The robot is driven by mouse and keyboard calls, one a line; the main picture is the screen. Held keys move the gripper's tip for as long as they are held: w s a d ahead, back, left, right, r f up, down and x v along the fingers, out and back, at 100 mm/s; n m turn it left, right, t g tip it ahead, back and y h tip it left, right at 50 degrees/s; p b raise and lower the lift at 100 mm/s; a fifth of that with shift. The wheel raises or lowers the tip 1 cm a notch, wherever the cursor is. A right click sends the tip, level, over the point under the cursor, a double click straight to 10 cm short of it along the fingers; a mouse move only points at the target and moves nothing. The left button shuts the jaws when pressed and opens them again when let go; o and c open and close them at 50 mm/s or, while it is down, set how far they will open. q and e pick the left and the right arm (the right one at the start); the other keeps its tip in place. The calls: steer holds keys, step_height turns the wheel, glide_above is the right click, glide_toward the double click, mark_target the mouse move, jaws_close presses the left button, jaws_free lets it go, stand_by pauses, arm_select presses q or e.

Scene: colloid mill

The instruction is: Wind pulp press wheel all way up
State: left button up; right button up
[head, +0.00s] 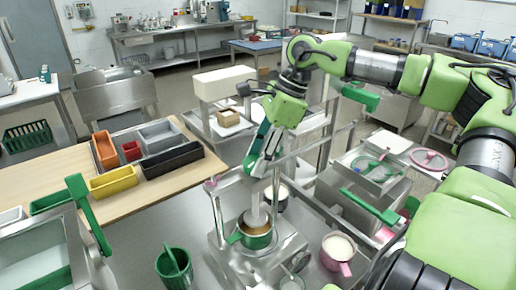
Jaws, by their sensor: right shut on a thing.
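The pulp press stands in the middle foreground, a metal frame (217,214) with upright posts and a crossbar. Its pale ram (257,213) hangs down over a green pot (257,236) with brownish contents. My right gripper (262,165) reaches down from above to the top of the press, at the crossbar. It is shut on what seems to be the press wheel, which the fingers and wrist mostly hide. I cannot make out the wheel's rim or how far it is turned. My left gripper is not in view.
A pink cup (337,251) and a green container (174,267) stand beside the press. Coloured bins, including a yellow one (114,182), lie on the wooden table at left. A machine with a green lever (88,215) is at front left. A pink wheel (429,160) lies at right.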

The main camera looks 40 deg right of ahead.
steer(key=shift+n+g, duration=0.4)
steer(key=shift+n, duration=0.5)
steer(key=n+g, duration=0.1)
steer(key=n, duration=0.1)
steer(key=shift+w+f+n+y, duration=0.1)
steer(key=shift+n+y, duration=0.2)
steer(key=shift+n, duration=0.1)
steer(key=n+g, duration=0.1)
steer(key=n, duration=0.3)
steer(key=shift+w+n+g+b, duration=0.1)
steer(key=shift+n+g+b, duration=0.2)
steer(key=shift+g+b, duration=0.1)
steer(key=n+g, duration=0.1)
steer(key=n, duration=0.3)
steer(key=shift+w+g, duration=0.1)
steer(key=shift+g, duration=0.2)
steer(key=shift+n, duration=0.3)
steer(key=o, duration=1.1)
steer(key=shift+o, duration=0.2)
